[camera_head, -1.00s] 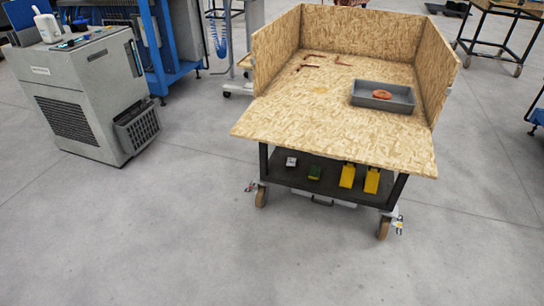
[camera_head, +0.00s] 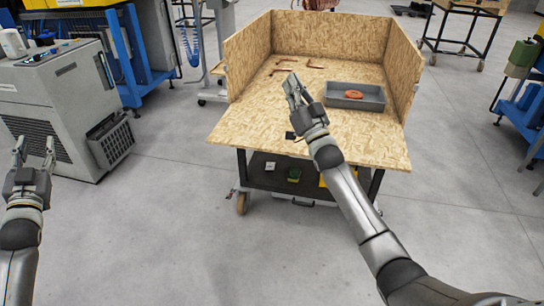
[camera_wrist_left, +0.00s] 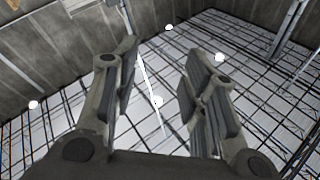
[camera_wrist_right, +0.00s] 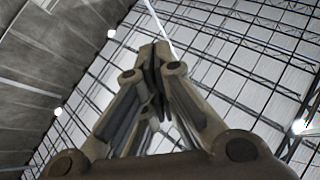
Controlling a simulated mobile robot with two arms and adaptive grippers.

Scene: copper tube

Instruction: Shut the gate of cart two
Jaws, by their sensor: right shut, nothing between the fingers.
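The cart (camera_head: 225,122) has a chipboard top with raised walls at the back and both sides. Its front panel, the gate (camera_head: 370,150), lies flat, level with the top, toward me; no number shows on the cart. My right gripper (camera_head: 292,82) is shut and empty, in front of the cart's top in the head view; its fingers meet in the right wrist view (camera_wrist_right: 155,55). My left gripper (camera_head: 34,145) is open and empty, pointing up at the far left, away from the cart; its fingers stand apart in the left wrist view (camera_wrist_left: 160,75).
A grey tray (camera_head: 340,102) with a coiled copper piece (camera_head: 355,94) and several copper tubes (camera_head: 282,62) lie on the cart. A grey machine (camera_head: 70,90) stands at the left. A blue workbench (camera_head: 530,115) is at the right. Open floor surrounds the cart's front.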

